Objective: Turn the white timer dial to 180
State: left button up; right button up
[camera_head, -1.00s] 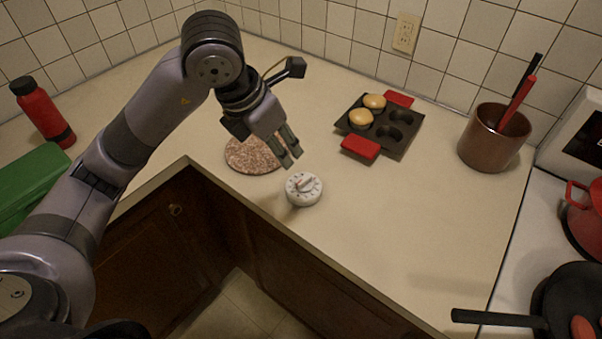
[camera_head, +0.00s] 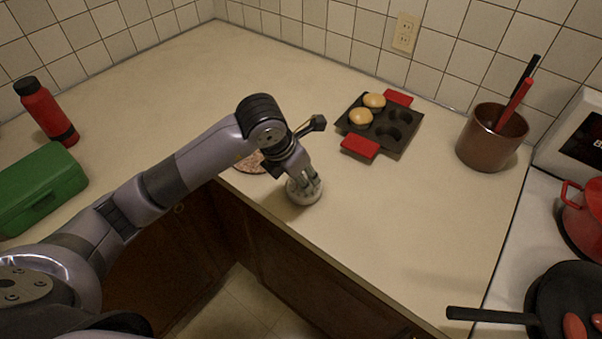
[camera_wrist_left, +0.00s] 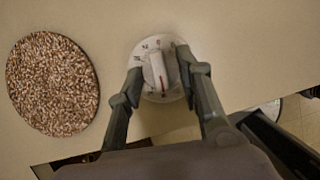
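The white timer (camera_head: 304,194) sits on the counter near its front edge, partly hidden by my left gripper in the head view. The left wrist view shows its round white face and raised dial (camera_wrist_left: 157,72) with a red line along it. My left gripper (camera_head: 309,184) is over the timer, pointing down. In the left wrist view its two fingers (camera_wrist_left: 160,80) are apart, one on each side of the dial. I see a gap on the left side; the right finger is close to the dial, and I cannot tell whether it touches. My right gripper is not in view.
A speckled round mat (camera_wrist_left: 53,84) lies left of the timer. Behind are a muffin pan (camera_head: 384,127) with two buns and a brown pot (camera_head: 491,138). A green box (camera_head: 40,188) and red bottle (camera_head: 47,112) stand left. The counter right of the timer is clear.

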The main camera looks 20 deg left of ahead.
pick_arm(q)
grip_shut()
dwell(0.4)
jog(key=shift+f+b, duration=0.15)
jog(key=shift+b, duration=0.2)
jog(key=shift+a+m+b, duration=0.1)
jog(key=shift+m+b, duration=0.5)
jog(key=shift+m, duration=0.1)
jog(key=shift+h, duration=0.3)
grip_release()
